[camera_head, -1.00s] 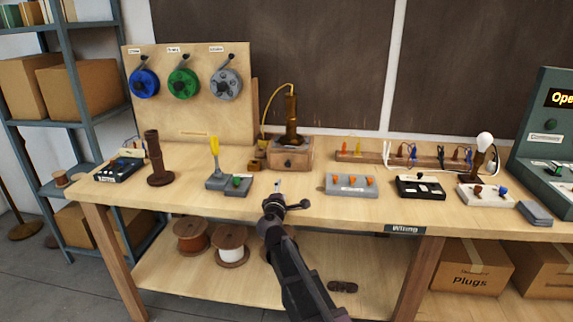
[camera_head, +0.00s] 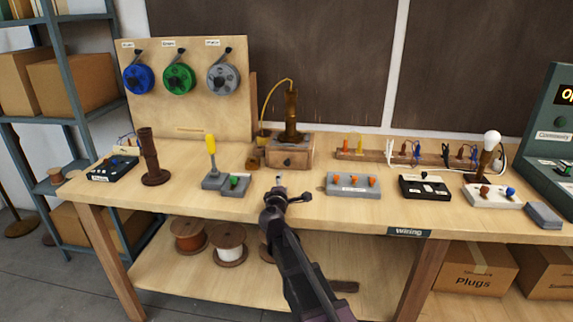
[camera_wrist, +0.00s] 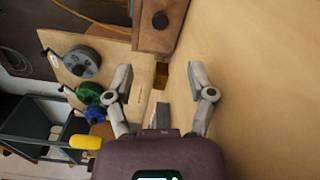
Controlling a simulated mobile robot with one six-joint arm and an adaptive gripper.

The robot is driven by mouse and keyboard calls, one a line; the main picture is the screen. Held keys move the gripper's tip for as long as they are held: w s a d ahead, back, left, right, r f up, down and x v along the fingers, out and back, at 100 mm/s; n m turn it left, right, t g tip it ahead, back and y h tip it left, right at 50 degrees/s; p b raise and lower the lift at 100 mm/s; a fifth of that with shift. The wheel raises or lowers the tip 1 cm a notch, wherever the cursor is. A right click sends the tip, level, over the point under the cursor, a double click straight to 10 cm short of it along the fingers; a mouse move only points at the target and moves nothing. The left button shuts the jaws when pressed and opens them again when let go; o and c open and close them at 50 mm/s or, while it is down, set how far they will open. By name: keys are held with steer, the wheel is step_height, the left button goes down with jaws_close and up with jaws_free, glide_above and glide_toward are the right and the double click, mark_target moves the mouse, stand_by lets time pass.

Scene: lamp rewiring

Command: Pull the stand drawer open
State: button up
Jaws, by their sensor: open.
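The stand (camera_head: 305,152) is a small wooden box on the workbench with a dark upright post on top. Its drawer front (camera_head: 276,160) faces me with a small dark round knob (camera_head: 287,161); the drawer looks shut. In the wrist view the knob (camera_wrist: 160,19) shows on the wooden front (camera_wrist: 152,40) at the top. My gripper (camera_head: 280,180) is in front of the stand, apart from the knob. In the wrist view my gripper (camera_wrist: 162,80) has its two fingers spread, with nothing held between them.
A grey switch base with a yellow lever (camera_head: 212,165) stands left of my gripper, and a grey block with orange knobs (camera_head: 353,185) stands right. A small brown block (camera_head: 253,163) sits beside the stand. The bench top (camera_head: 300,212) is bare near its front edge.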

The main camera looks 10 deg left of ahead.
mark_target(287, 164)
steer(key=shift+w+a, duration=0.1)
steer(key=w, duration=1.3)
steer(key=shift+w+d, duration=0.3)
steer(key=shift+s, duration=0.1)
jaws_close()
